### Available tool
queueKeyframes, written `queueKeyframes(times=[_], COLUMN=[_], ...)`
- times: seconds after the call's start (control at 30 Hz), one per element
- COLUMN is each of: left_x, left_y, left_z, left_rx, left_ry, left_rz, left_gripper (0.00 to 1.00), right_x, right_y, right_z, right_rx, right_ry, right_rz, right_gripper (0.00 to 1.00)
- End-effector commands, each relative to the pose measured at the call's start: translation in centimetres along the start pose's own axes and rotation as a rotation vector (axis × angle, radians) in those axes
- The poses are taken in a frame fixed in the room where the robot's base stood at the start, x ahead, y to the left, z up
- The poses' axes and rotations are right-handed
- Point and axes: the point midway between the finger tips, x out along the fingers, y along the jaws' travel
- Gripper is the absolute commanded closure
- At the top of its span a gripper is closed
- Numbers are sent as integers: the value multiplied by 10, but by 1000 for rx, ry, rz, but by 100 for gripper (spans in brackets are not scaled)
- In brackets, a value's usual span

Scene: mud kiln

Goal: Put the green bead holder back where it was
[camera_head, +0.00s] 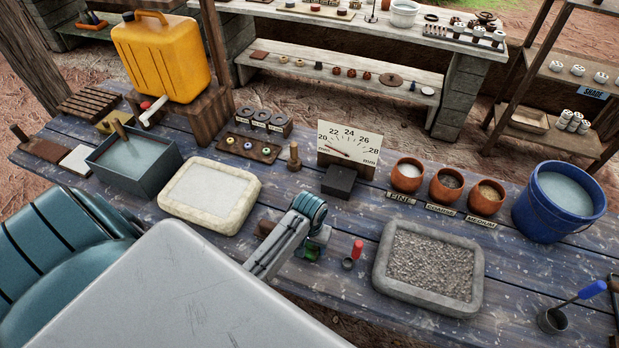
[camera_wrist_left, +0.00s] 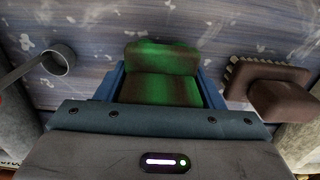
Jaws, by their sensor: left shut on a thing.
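The green bead holder (camera_wrist_left: 160,88), mottled green and brown, sits between the blue fingers of my left gripper (camera_wrist_left: 160,75) in the left wrist view. The gripper is shut on it. In the head view my left gripper (camera_head: 313,238) is low over the blue table, between the pale plaster tray and the gravel tray. Only a small green part of the holder (camera_head: 313,251) shows there; the rest is hidden by the gripper and arm. I cannot tell whether the holder touches the table. My right gripper is not in view.
A small red-handled scoop (camera_head: 354,252) lies just right of the gripper. A brown toothed tool (camera_wrist_left: 268,86) lies on its other side. The gravel tray (camera_head: 383,281), plaster tray (camera_head: 210,224), dial gauge (camera_head: 347,142) and several clay cups stand around. Free table lies behind the gripper.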

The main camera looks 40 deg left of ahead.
Motion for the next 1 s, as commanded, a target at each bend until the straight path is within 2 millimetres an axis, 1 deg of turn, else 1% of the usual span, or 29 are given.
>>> queueKeyframes(times=[0.07, 0.1, 0.17, 0.2, 0.47, 0.57, 0.67, 0.73, 1.0], left_x=[2, 2, 2, 2, 1, -4, -16, -28, -87], left_y=[0, 0, 0, 0, 0, 0, 0, 0, 0], left_z=[0, 0, 0, 0, 0, -1, -1, -1, -2], left_rx=[0, 0, 0, 0, 0, 0, 0, 0, 1], left_ry=[0, 1, 0, 0, 0, 2, 5, 6, 7], left_rz=[0, 0, 0, 0, 0, 0, 0, 0, 1], left_gripper=[63, 31, 19, 17, 17, 17, 17, 17, 17], right_x=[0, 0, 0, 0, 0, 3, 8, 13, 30], right_y=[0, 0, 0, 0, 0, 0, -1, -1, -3], right_z=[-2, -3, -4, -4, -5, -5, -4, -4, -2], right_rx=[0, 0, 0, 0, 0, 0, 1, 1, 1], right_ry=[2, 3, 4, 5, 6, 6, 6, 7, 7], right_rz=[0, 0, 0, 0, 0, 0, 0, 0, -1], right_gripper=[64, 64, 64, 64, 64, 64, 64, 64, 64])
